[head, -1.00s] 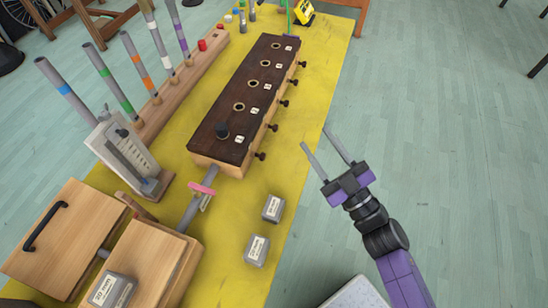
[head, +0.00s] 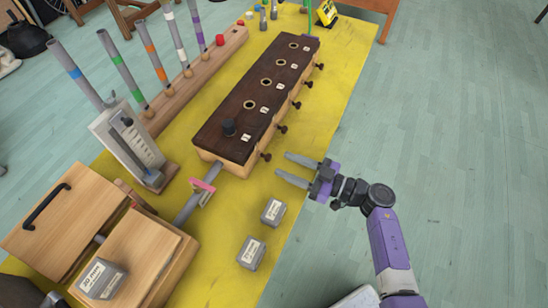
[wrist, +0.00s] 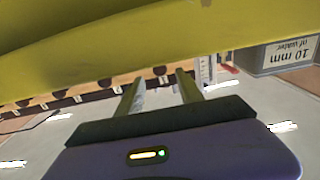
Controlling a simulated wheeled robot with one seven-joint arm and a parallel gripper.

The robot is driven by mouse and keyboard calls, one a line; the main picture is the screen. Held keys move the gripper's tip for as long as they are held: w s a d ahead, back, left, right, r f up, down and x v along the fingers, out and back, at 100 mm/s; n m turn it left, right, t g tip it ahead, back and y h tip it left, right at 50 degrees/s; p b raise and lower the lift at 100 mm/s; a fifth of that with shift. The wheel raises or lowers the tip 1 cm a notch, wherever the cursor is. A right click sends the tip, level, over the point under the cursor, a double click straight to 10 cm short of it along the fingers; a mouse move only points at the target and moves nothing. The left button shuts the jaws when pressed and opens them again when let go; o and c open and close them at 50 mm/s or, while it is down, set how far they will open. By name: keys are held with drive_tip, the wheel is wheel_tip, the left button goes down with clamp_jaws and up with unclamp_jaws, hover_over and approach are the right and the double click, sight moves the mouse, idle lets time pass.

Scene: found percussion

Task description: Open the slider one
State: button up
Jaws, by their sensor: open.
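The long wooden box (head: 254,100) has a dark top with a row of round holes and small labels, too small to read surely. Small dark slider knobs stick out along its right side. The nearest knob (head: 265,156) is at the near end, beside the hole with a black plug (head: 229,128). I cannot tell from the labels which slider is one. My gripper (head: 283,165) is open and empty, its fingers pointing left just right of the nearest knob, apart from it in the picture. In the wrist view the open fingers (wrist: 158,92) point toward the knobbed side.
Grey weight blocks (head: 273,212) (head: 251,252) stand on the yellow table (head: 330,85), close below my gripper in the picture. A grey pipe with a pink clamp (head: 201,190) joins the box's near end. The floor at the right is clear.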

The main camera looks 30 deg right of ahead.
sight(270, 158)
drive_tip(key=shift+x, duration=2.45)
clamp_jaws()
